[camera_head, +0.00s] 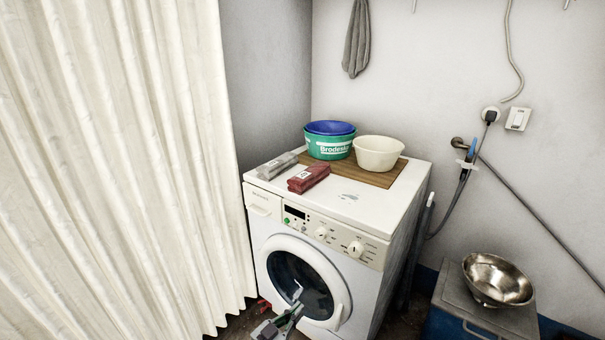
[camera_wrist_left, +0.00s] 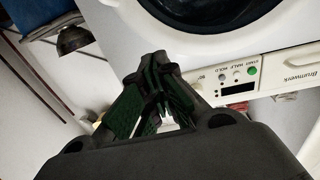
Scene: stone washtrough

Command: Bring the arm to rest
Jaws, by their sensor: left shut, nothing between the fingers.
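My left gripper (camera_head: 297,293) is low in front of the washing machine (camera_head: 400,215), before its round door. It is shut and empty. In the left wrist view the dark fingers of my left gripper (camera_wrist_left: 158,62) come together at their tips, with nothing between them. That view is turned over, with the washing machine's control panel (camera_wrist_left: 262,77) at the right and its door above the fingers. My right gripper is not in either view.
On the washing machine lie a wooden board (camera_head: 378,178), a green tub (camera_head: 330,147), a cream bowl (camera_head: 378,153), a grey packet (camera_head: 277,166) and a red packet (camera_head: 309,178). A metal bowl (camera_head: 497,280) sits on a box at right. A pale curtain (camera_head: 110,150) hangs at left.

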